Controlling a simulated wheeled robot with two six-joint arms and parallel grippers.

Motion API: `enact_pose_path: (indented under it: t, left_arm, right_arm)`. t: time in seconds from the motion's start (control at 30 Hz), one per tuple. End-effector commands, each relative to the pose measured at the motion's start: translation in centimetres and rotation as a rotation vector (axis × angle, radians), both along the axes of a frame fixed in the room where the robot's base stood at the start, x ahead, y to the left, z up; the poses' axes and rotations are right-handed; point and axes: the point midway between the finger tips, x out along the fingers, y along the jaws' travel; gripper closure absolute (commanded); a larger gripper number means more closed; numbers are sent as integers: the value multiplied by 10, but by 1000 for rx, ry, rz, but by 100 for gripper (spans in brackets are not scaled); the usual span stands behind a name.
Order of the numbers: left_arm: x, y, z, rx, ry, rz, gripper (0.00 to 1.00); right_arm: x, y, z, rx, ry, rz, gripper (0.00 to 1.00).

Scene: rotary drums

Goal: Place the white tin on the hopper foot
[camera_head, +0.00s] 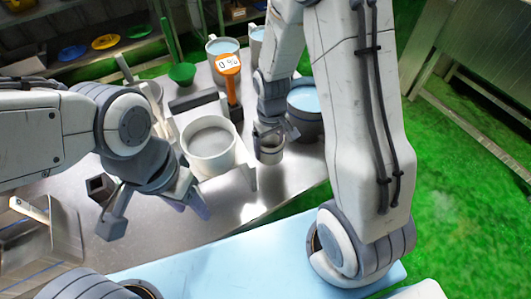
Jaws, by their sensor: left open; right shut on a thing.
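I cannot tell whether the tin's base touches the steel table. My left gripper (155,214) is open and empty, with its fingers spread in front of and left of the drum. I cannot pick out the hopper foot for certain; my arms cover part of the table.
A steel table (245,205) has bare room in front of the drum. A dark pot with pale blue contents (304,100) is at the right. A green funnel-like item (182,73) stands at the back.

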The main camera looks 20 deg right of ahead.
Motion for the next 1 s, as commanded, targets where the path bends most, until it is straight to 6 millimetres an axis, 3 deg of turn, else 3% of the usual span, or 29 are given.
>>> enact_pose_path:
  t: [0.17, 0.43, 0.87, 0.9, 0.93, 1.0]
  left_arm:
    - [0, 0, 2, 0, 0, 0, 50]
    - [0, 0, 5, 0, 0, 0, 50]
    - [0, 0, 2, 0, 0, 0, 50]
    - [0, 0, 2, 0, 0, 0, 50]
    - [0, 0, 3, 0, 0, 0, 50]
    - [0, 0, 3, 0, 0, 0, 50]
  right_arm:
    - [9, 9, -9, 0, 0, 0, 74]
    - [9, 9, -44, 0, 2, -2, 74]
    - [10, 9, -52, 0, -1, -1, 74]
    - [10, 9, -53, 0, -1, -1, 12]
    - [10, 9, -52, 0, -1, -1, 1]
    - [10, 9, -52, 0, -1, -1, 0]
